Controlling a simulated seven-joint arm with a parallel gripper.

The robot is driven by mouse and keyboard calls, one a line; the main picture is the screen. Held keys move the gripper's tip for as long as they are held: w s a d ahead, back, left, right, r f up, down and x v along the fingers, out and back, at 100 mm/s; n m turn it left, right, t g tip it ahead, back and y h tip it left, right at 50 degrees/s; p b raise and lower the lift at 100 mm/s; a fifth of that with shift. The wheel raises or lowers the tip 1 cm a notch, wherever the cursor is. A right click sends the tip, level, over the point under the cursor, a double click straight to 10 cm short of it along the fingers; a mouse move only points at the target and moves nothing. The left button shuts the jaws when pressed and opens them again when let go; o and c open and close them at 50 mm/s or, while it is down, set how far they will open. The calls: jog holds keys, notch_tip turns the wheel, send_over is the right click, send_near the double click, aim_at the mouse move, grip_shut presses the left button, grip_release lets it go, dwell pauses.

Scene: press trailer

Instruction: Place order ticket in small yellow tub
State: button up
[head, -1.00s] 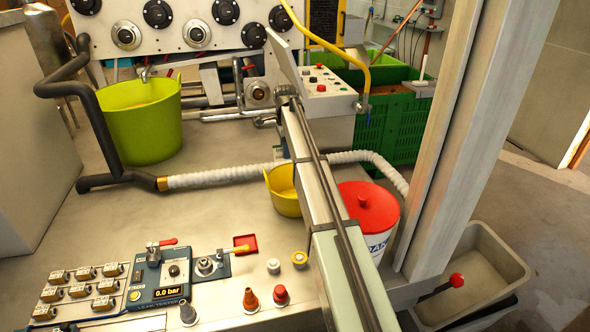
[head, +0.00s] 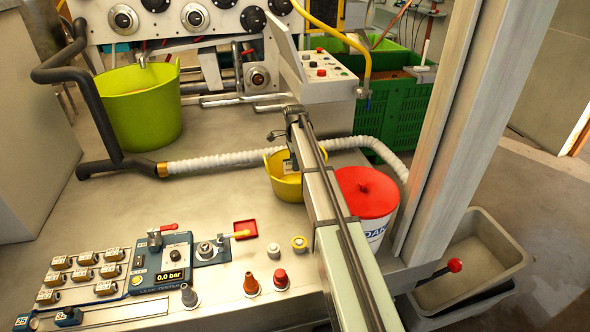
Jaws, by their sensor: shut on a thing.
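The small yellow tub (head: 284,189) stands on the bench right of centre, beside the red-lidded bucket. The end of my arm is above it. My gripper (head: 290,166) is small and dark, partly hidden by my arm link, and points down at the tub's opening. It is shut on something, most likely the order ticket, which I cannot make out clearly. Whether the fingertips are inside the tub or just above it is hard to tell.
A large lime tub (head: 140,112) stands at the back left. A white ribbed hose (head: 215,162) runs behind the small tub. The red-lidded bucket (head: 366,192) is close on its right. A leak tester (head: 161,265) and small fittings cover the front left.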

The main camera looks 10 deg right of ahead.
jog(key=shift+f, duration=4.35)
jog(key=shift+f, duration=0.1)
grip_shut()
jog(key=o, duration=1)
grip_release()
notch_tip(320, 180, up, 12)
jog(key=shift+r, duration=0.1)
